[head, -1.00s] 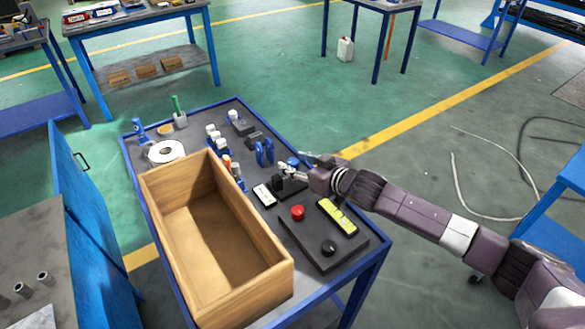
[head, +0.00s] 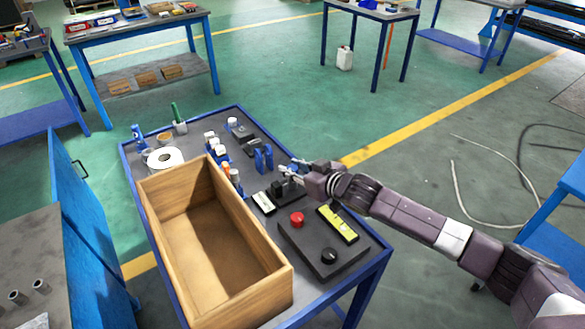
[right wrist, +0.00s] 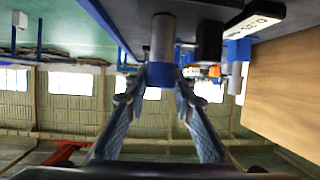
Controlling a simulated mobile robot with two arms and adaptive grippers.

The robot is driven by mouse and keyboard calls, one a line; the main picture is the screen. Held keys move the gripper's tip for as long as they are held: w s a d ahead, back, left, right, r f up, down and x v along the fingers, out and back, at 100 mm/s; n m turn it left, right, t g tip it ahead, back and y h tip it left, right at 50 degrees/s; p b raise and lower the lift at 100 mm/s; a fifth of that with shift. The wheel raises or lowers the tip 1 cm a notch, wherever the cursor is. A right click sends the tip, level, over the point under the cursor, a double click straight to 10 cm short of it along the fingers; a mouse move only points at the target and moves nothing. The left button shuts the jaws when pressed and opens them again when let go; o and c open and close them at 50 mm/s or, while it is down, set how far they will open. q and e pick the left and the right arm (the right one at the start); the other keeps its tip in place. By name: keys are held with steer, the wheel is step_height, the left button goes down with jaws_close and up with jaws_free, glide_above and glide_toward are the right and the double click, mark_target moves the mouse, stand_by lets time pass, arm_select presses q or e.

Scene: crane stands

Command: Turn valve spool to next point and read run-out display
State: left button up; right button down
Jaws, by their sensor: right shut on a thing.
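My right gripper (head: 291,169) reaches in from the right, over the far-right part of the blue table. In the right wrist view its two fingers (right wrist: 158,88) close around the blue end of a grey cylinder, the valve spool (right wrist: 162,42). In the head view the gripper mostly hides the spool, above a black stand (head: 286,189). The run-out display (head: 262,202) is a small pale panel left of the stand. It also shows at the top right of the right wrist view (right wrist: 254,24), where its digits are partly cut off and upside down. My left gripper is out of view.
A large open wooden box (head: 283,281) fills the table's left front. A black panel with a red button (head: 297,219), a black knob (head: 329,256) and a yellow level (head: 338,225) lies in front of the gripper. Blue stands (head: 264,158) and a white roll (head: 165,159) are behind.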

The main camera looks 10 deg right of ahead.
steer(key=shift+s+a+m+t, duration=0.1)
steer(key=shift+a+m+t, duration=0.15)
steer(key=shift+m+t, duration=0.05)
steer(key=m+h+p, duration=0.1)
steer(key=h, duration=0.1)
steer(key=shift+m+t+h, duration=0.3)
steer(key=shift+m, duration=0.1)
steer(key=shift+d+m+h, duration=0.1)
steer(key=shift+m+h, duration=1)
steer(key=shift+d+h, duration=0.1)
steer(key=shift+h, duration=0.3)
steer(key=c, duration=1.6)
jaws_free()
